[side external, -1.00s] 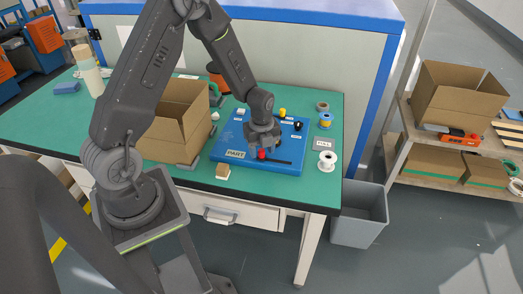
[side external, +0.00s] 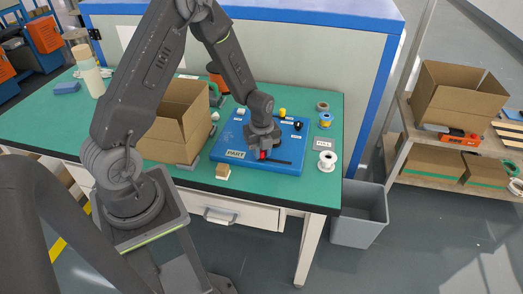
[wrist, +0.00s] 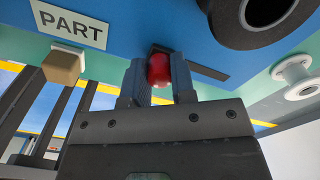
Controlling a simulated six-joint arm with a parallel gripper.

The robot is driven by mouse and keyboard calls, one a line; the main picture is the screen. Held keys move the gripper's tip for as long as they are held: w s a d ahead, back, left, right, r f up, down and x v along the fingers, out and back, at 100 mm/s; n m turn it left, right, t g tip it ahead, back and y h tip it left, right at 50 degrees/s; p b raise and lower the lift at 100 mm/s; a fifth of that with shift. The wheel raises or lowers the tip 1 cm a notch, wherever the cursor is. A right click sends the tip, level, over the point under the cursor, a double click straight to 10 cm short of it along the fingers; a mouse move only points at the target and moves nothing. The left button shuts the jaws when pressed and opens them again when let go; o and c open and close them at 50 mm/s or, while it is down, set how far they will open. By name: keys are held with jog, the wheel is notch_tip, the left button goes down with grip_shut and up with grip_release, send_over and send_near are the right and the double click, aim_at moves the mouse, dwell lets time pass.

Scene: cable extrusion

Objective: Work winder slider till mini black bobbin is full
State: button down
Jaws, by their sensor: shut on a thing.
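My gripper (side external: 261,153) is over the front of the blue board (side external: 228,153), with its fingers pointing down. In the wrist view, its two fingers (wrist: 160,85) stand on either side of the red slider knob (wrist: 160,70) and are shut on it. The knob shows partly in the side view (side external: 264,156). The black slider slot (side external: 281,162) runs to the right of the knob. A small black bobbin (side external: 298,126) stands at the board's right; how much is wound on it is too small to tell. A large dark ring (wrist: 255,18) fills the wrist view's upper right.
A yellow knob (side external: 282,113) stands at the board's back. A white spool (side external: 327,161) and a blue-yellow spool (side external: 325,120) are on the green table to the right. An open cardboard box (side external: 172,125) stands left, and a wooden block (side external: 222,171) lies in front.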

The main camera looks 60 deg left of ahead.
aim_at(291, 164)
jog(key=w+d, duration=0.6)
jog(key=shift+w+d, duration=0.4)
jog(key=c, duration=1)
grip_release()
jog(key=shift+c, duration=0.2)
jog(key=shift+o, duration=0.5)
jog(key=shift+r, duration=0.15)
notch_tip(291, 164, up, 14)
jog(key=shift+f, duration=0.2)
